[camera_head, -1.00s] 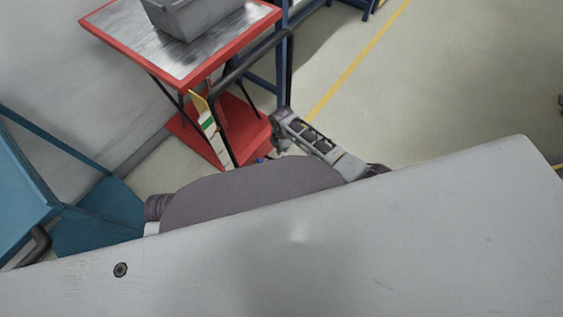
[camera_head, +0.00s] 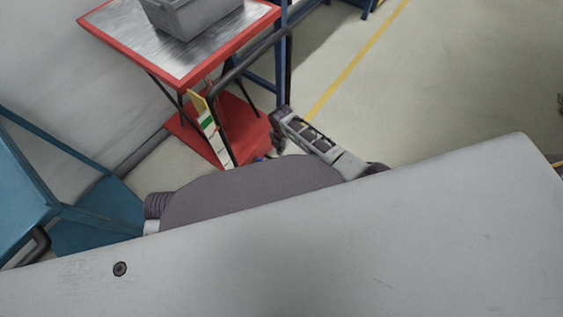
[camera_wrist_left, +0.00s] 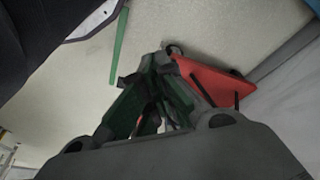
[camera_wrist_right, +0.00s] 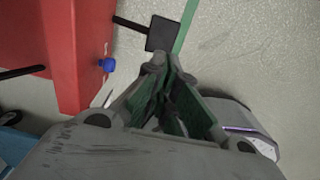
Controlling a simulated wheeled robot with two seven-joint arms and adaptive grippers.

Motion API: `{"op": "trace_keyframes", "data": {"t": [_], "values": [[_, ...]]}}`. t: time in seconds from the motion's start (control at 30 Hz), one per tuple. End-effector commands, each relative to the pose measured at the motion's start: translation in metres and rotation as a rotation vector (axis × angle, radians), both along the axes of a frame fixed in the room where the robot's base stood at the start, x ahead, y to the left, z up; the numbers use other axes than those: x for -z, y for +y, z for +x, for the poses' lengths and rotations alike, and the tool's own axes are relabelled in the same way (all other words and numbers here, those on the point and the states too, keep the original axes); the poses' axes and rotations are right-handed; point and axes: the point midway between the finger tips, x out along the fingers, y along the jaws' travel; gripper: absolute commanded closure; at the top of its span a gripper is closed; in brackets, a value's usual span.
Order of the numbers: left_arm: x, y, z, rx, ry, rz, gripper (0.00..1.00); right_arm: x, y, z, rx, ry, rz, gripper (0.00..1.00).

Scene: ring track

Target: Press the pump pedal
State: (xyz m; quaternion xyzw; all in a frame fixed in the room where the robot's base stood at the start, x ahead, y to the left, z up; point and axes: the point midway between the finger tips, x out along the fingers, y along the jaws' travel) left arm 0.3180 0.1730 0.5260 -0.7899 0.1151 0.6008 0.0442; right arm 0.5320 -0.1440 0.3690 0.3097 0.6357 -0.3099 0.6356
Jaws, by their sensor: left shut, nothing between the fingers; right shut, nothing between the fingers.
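The red lift cart (camera_head: 262,14) has a metal top, a red base (camera_head: 243,131) and a black push handle. In the right wrist view, a black square pedal pad (camera_wrist_right: 163,33) on a thin rod sticks out from the red base (camera_wrist_right: 88,40). A blue knob (camera_wrist_right: 107,65) sits on the base's edge. My right gripper (camera_wrist_right: 166,62) is shut and empty, its tips just short of the pad in the picture; I cannot tell whether they touch. My left gripper (camera_wrist_left: 150,62) is shut and empty in the left wrist view, with the red base beyond it.
A grey bin (camera_head: 195,18) stands on the cart top. A blue frame (camera_head: 95,215) is at the left and a wall behind the cart. Open floor with a yellow line (camera_head: 350,72) lies to the right. My own pale body fills the bottom of the head view.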

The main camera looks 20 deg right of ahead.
Motion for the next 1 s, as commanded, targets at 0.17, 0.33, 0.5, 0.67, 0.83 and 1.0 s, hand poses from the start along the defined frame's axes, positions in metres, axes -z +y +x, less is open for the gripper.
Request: {"op": "trace_keyframes", "data": {"t": [0.17,0.33,0.5,0.67,0.83,1.0], "values": [[0.001,0.000,-0.001,0.000,0.000,-0.001,1.00,0.003,0.000,0.000,0.001,0.000,0.000,1.00],[-0.002,-0.001,-0.004,0.000,-0.003,-0.006,1.00,0.012,0.000,0.000,0.001,0.001,0.000,1.00],[-0.008,-0.003,-0.006,0.001,-0.010,-0.014,1.00,0.027,0.001,0.000,0.002,0.001,0.001,1.00],[-0.018,-0.005,-0.002,0.003,-0.041,-0.025,1.00,0.041,0.000,0.000,0.002,0.001,0.001,1.00],[-0.027,-0.007,-0.004,0.009,-0.062,-0.038,1.00,0.055,0.000,0.000,0.002,0.001,-0.001,1.00],[-0.004,-0.013,-0.002,0.009,-0.080,-0.065,1.00,0.069,0.001,0.000,0.001,-0.001,0.001,1.00]]}}
